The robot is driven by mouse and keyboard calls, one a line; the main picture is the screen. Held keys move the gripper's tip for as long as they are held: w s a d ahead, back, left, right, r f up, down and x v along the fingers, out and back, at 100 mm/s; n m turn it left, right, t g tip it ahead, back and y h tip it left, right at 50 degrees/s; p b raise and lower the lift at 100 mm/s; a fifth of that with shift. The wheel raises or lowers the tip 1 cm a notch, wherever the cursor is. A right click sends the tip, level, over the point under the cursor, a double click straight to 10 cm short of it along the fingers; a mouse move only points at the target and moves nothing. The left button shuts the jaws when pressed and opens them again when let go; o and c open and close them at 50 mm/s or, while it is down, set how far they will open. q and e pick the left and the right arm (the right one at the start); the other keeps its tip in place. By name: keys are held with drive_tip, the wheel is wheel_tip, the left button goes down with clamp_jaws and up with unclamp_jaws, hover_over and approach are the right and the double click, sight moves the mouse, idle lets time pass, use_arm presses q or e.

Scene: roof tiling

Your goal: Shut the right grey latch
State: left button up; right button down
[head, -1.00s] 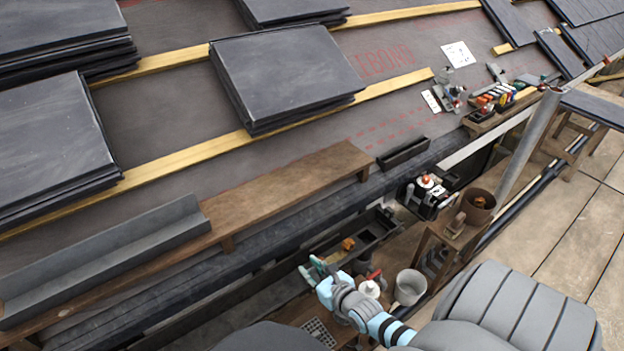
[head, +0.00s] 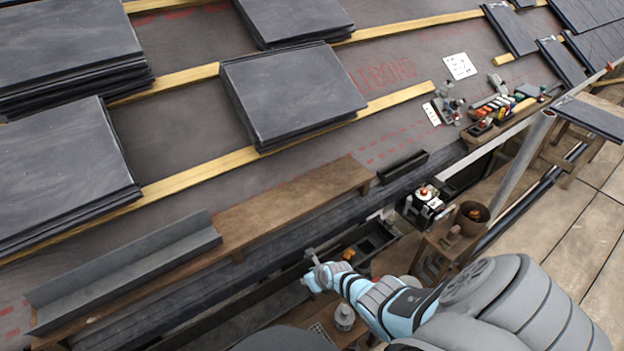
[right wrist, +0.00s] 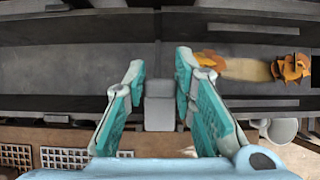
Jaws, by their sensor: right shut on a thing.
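The right grey latch (right wrist: 160,106) shows in the right wrist view as a light grey block at the front wall of a long dark box (right wrist: 75,103). My right gripper (right wrist: 160,70) has its teal-padded fingers on either side of the latch and is shut on it. In the head view my right gripper (head: 318,274) is at the near side of the dark box (head: 392,236), at lower centre. The latch cannot be told clearly from the fingers there. My left gripper is not in view.
An orange, leaf-like thing (right wrist: 290,68) and a pale strip (right wrist: 240,68) lie in the box, right of the gripper. A wooden plank (head: 290,200) and a slate stack (head: 290,90) lie beyond. A stool with a brown pot (head: 472,215) stands at right.

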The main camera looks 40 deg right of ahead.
drive_tip(key=shift+w+f+g+b, duration=0.3)
drive_tip(key=shift+f+g+b, duration=0.2)
drive_tip(key=shift+g, duration=0.3)
drive_tip(key=shift+f+g+b, duration=0.35)
drive_tip(key=shift+g+b, duration=0.35)
drive_tip(key=shift+b, duration=0.3)
drive_tip(key=shift+g+b, duration=0.3)
drive_tip(key=shift+b, duration=0.05)
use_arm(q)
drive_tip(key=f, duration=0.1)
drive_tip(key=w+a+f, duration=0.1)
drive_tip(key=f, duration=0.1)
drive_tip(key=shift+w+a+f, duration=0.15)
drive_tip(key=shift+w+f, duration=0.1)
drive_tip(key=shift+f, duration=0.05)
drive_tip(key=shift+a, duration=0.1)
use_arm(e)
drive_tip(key=c, duration=1.3)
unclamp_jaws()
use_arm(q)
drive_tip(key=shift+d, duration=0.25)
